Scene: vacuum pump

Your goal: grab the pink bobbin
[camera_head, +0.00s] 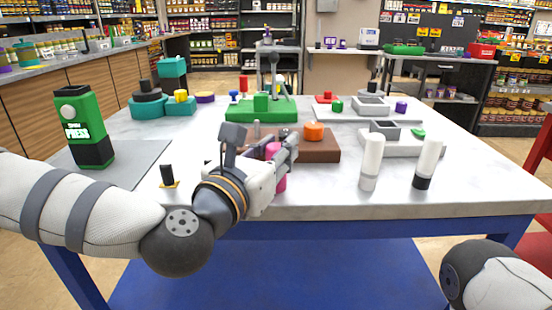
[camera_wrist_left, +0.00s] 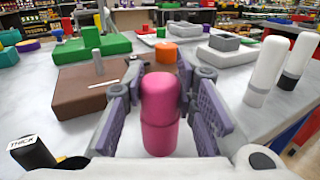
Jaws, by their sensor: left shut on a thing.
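The pink bobbin (camera_wrist_left: 160,112) stands upright in the middle of the left wrist view, between the two fingers of my left gripper (camera_wrist_left: 162,105). In the head view the pink bobbin (camera_head: 279,180) shows partly behind my left gripper (camera_head: 272,158), near the front edge of the table. The gripper is shut on the bobbin. The bobbin's base looks to be at or close to the tabletop; I cannot tell whether it touches. My right gripper is out of view; only part of my right arm shows at the lower right of the head view.
A brown block (camera_head: 318,146) with an orange knob (camera_head: 313,131) lies just behind the bobbin. Two white cylinders (camera_head: 371,162) (camera_head: 428,164) stand to the right. A small black-topped piece (camera_head: 167,176) is at left, and a green press bottle (camera_head: 84,128) stands on a grey mat (camera_head: 135,165).

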